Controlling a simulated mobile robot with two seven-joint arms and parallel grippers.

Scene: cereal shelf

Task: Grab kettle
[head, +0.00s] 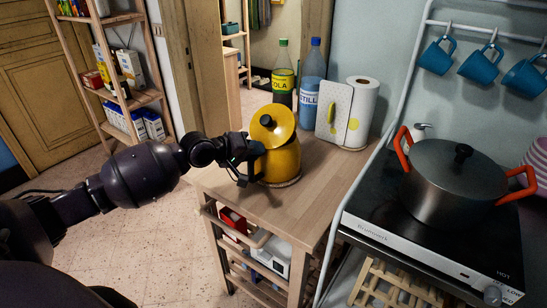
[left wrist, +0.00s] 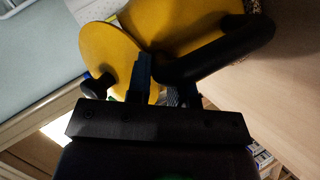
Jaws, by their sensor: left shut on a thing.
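The yellow kettle (head: 279,160) stands on the wooden cart top, with its round yellow lid (head: 272,125) tilted up. My left gripper (head: 252,166) reaches it from the left and is shut on its dark handle. In the left wrist view the kettle's yellow body (left wrist: 180,22), its round lid (left wrist: 108,55) and the black handle (left wrist: 220,58) are close to the gripper (left wrist: 150,85). The fingers partly hide the handle there. My right gripper is not in view.
A stove with a pot (head: 452,185) is at right. The cart's front top is clear.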

